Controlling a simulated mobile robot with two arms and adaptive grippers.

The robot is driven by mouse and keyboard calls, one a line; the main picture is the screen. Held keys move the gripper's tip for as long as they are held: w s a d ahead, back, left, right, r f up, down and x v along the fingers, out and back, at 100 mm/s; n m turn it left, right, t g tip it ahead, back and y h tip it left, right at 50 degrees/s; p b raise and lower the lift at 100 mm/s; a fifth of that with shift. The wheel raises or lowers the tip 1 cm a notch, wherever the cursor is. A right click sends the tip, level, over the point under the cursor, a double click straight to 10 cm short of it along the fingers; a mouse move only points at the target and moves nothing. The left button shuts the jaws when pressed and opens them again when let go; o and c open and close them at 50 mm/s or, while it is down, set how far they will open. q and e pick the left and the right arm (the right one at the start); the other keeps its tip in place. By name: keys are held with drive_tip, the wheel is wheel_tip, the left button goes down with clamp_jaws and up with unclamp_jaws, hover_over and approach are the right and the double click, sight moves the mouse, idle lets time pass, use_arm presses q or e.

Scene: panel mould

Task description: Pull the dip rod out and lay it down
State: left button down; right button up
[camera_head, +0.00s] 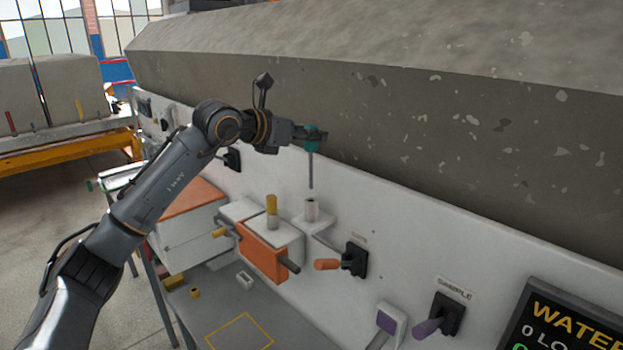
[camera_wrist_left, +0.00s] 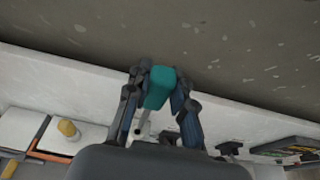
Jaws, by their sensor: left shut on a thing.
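The dip rod has a teal handle (camera_head: 311,138) and a thin grey shaft (camera_head: 311,170) that hangs down from it. My left gripper (camera_head: 312,134) is shut on the teal handle. The handle also shows between the fingers in the left wrist view (camera_wrist_left: 159,88). The shaft's lower end hangs in the air a little above a white upright tube (camera_head: 311,210) on the white panel. The rod looks close to upright. My right gripper is not in view.
Left of the tube are a white and orange box (camera_head: 265,255) and a yellow cylinder (camera_head: 271,204). An orange-handled lever (camera_head: 328,264) and a purple-handled lever (camera_head: 430,327) stick out from the panel. A grey shelf below has a yellow outlined square (camera_head: 240,332), bare inside. The concrete slab (camera_head: 400,110) overhangs behind.

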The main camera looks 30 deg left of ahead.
use_arm(q)
drive_tip(key=shift+r, duration=0.1)
idle(0.4)
drive_tip(key=shift+r+p, duration=1.4)
drive_tip(key=shift+r, duration=0.55)
